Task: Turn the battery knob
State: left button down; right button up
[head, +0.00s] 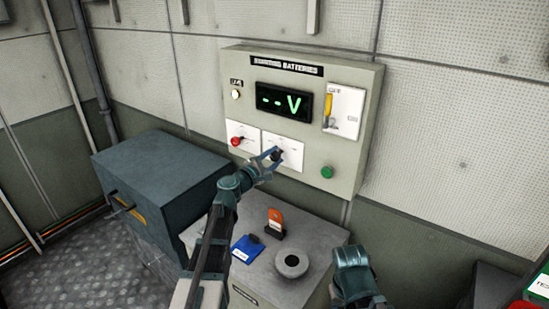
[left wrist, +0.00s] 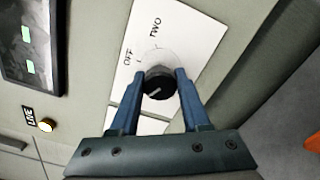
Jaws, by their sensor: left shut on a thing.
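The battery knob (left wrist: 158,84) is a small black round knob on a white plate (left wrist: 180,30) with the labels "OFF" and "TWO" in the left wrist view. In the head view the knob (head: 277,155) sits low in the middle of the grey "STARTING BATTERIES" panel (head: 232,70). My left gripper (head: 270,156) is at the knob, and in the left wrist view its two blue fingers (left wrist: 158,88) are shut on the knob's sides.
The panel also has a display (head: 284,102) reading "--V", a red knob (head: 236,141), a yellow lever (head: 328,110) and a green button (head: 327,172). Below it a grey cabinet top holds a blue item (head: 247,249), an orange-tabbed item (head: 275,222) and a round ring (head: 291,263).

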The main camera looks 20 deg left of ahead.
dwell(0.3)
pick_arm(q)
jog(key=shift+c, duration=1.9)
grip_release()
jog(key=v, duration=1.4)
jog(key=shift+w, duration=0.1)
